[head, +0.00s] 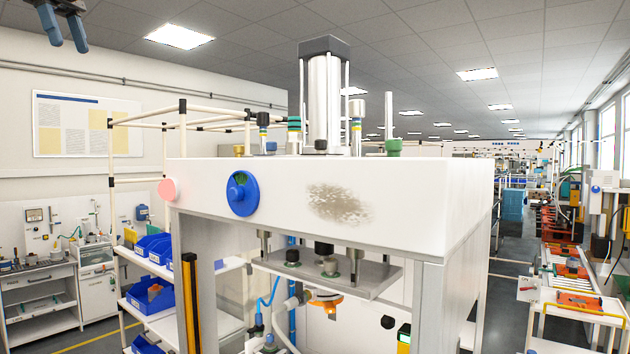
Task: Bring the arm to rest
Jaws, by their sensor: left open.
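My left gripper (66,40) hangs at the top left corner of the head view. Its two blue-grey fingers point down with a gap between them, and nothing is between them. It is up near the ceiling line, well apart from the press. The rest of its arm is cut off by the frame's top edge. The white pneumatic press (270,195) fills the middle, with a tall cylinder (325,95) on top and a blue round dial (242,193) on its front. My right gripper is out of view.
A brownish smudge (338,204) marks the press's front. A shelf rack holds blue bins (152,294) at the left, near a white workbench (40,290). Conveyor-like tables (575,300) stand at the right. An open aisle (512,262) runs back between them and the press.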

